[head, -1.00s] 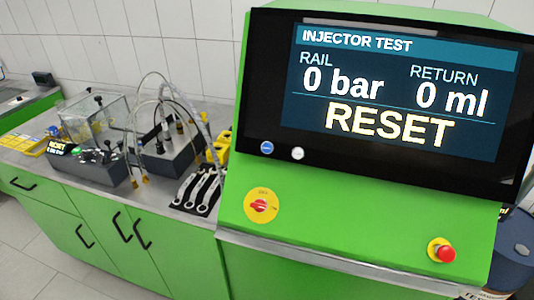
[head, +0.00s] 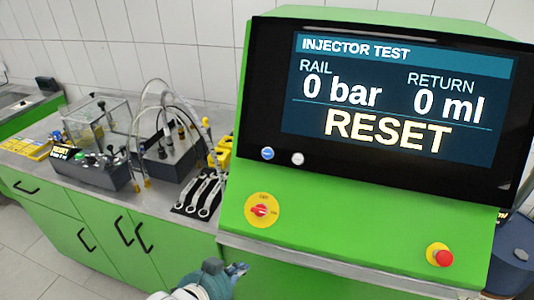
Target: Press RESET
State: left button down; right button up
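The test bench screen (head: 395,95) reads INJECTOR TEST, RAIL 0 bar, RETURN 0 ml, with RESET in large yellow letters. Below it on the black bezel are a blue button (head: 267,153) and a white button (head: 298,158); their markings are too small to read. A small control box (head: 95,170) on the left counter has a little display with yellow text and several knobs. My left gripper (head: 238,269) shows at the bottom edge, in front of the green cabinet and well below the buttons, touching nothing visible. Its finger opening is unclear. My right gripper is not in view.
A red rotary switch on a yellow disc (head: 261,210) and a red emergency stop (head: 440,255) sit on the green sloped panel. A blue drum (head: 512,250) stands at right.

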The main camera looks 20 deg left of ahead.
aim_at(268, 154)
pick_arm(q)
jog(key=w+r+m+t+h, duration=0.1)
jog(key=w+r+m+t, duration=0.2)
jog(key=r, duration=0.6)
jog(key=w+r+m+t+h, duration=0.2)
jog(key=w+r+m+t, duration=0.1)
jog(key=r, duration=0.5)
jog(key=w+r+m+t+h, duration=0.2)
jog(key=w+r+m+t, duration=0.1)
jog(key=r, duration=0.6)
jog(key=shift+d+r+m+t, duration=0.3)
jog(key=shift+d+m+t, duration=0.1)
jog(key=shift+t, duration=0.1)
jog(key=w+f+b, duration=0.3)
jog(key=w+b, duration=0.1)
jog(key=w, duration=0.4)
jog(key=shift+d+f, duration=0.15)
jog(key=shift+f, duration=0.25)
